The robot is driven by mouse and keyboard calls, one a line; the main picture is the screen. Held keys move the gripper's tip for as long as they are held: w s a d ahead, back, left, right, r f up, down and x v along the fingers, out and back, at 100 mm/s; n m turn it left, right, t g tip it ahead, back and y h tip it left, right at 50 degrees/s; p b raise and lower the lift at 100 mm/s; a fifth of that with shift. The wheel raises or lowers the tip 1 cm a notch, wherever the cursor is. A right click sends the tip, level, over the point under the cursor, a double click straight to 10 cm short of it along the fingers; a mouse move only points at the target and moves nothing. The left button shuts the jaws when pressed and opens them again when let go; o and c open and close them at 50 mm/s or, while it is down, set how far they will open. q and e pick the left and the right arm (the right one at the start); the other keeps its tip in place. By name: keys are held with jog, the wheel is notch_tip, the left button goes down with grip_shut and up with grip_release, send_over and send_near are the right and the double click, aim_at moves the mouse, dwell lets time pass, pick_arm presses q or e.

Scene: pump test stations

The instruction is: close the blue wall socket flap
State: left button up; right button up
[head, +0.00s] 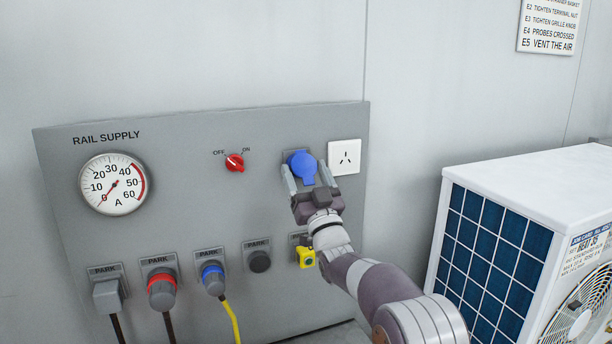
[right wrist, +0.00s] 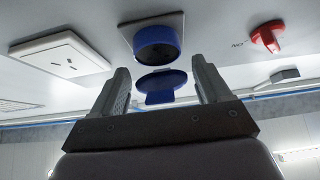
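The blue wall socket (head: 301,158) sits on the grey rail supply panel, left of a white socket. In the right wrist view its round blue body (right wrist: 157,44) is on a grey plate. Its blue flap (right wrist: 162,84) stands open, swung away from the round mouth, with a tab on it. My right gripper (head: 302,178) is open in front of the socket. In the right wrist view its two fingers (right wrist: 162,88) stand on either side of the flap, with gaps between. The lower part of the socket is partly hidden in the head view. My left gripper is not in view.
A red off/on switch (head: 234,162) and a gauge (head: 114,184) are to the left. The white socket (head: 344,157) is close on the right. Parked plugs, including a blue one (head: 212,279) and a yellow piece (head: 306,258), line the panel's bottom. A white unit (head: 530,190) stands right.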

jog(key=shift+s, duration=0.1)
jog(key=b+v, duration=0.5)
jog(key=v, duration=0.7)
jog(key=shift+s+f, duration=0.2)
jog(key=shift+f, duration=0.05)
